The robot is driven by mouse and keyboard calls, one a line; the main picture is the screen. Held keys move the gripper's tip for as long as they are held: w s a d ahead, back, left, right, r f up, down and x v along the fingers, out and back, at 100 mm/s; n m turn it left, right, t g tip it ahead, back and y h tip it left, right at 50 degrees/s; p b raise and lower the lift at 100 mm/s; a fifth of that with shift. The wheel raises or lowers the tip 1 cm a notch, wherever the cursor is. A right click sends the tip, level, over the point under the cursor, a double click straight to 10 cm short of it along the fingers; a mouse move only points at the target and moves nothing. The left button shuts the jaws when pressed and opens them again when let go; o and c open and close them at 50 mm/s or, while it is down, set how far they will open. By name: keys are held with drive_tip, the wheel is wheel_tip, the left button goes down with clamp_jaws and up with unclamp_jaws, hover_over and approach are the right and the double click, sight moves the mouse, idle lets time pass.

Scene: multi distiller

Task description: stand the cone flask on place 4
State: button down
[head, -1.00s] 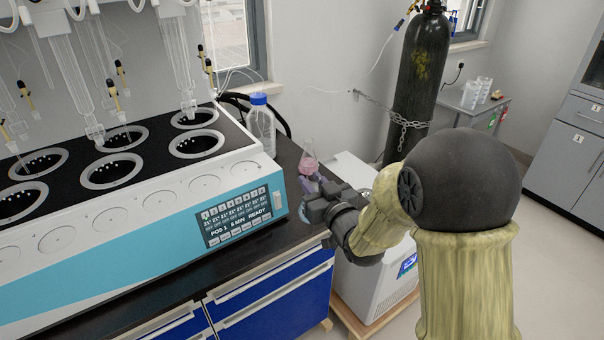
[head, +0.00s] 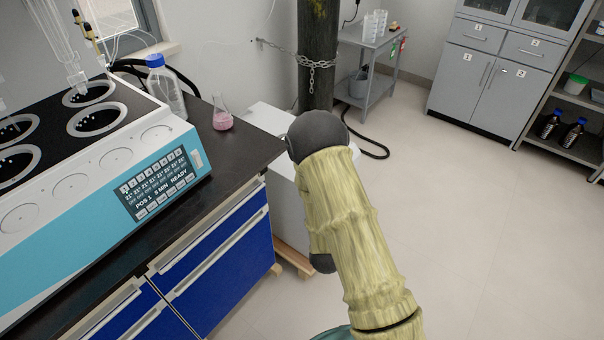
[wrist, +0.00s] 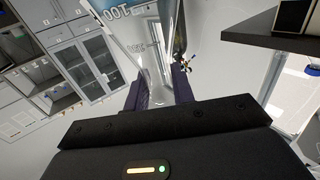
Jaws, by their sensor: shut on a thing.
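In the wrist view my gripper (wrist: 162,92) is shut on the narrow part of a clear cone flask (wrist: 118,13). White graduation marks, including 100, show on its wider part, and a bluish tint shows at the top picture edge. In the head view my gripper and this flask are hidden behind my arm. A second conical flask with pink liquid (head: 222,120) stands upright on the black bench, apart from my gripper. The distiller (head: 99,186) has several ringed wells on its black top; I cannot make out which is place 4.
A blue-capped bottle (head: 166,88) stands behind the distiller's right end. The black bench top (head: 250,146) is free near its right corner. A white box unit (head: 268,118), a chained gas cylinder (head: 317,50) and a grey side table (head: 372,42) stand beyond. Open floor lies right.

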drive_tip(key=d+f+h, duration=0.1)
drive_tip(key=d+f+m, duration=0.1)
drive_tip(key=d, duration=0.1)
drive_tip(key=d+f+h, duration=0.1)
drive_tip(key=shift+s+d+f+m+g+h, duration=0.15)
drive_tip(key=shift+s+d+m+g+h, duration=0.15)
drive_tip(key=shift+m, duration=0.1)
drive_tip(key=shift+w, duration=0.1)
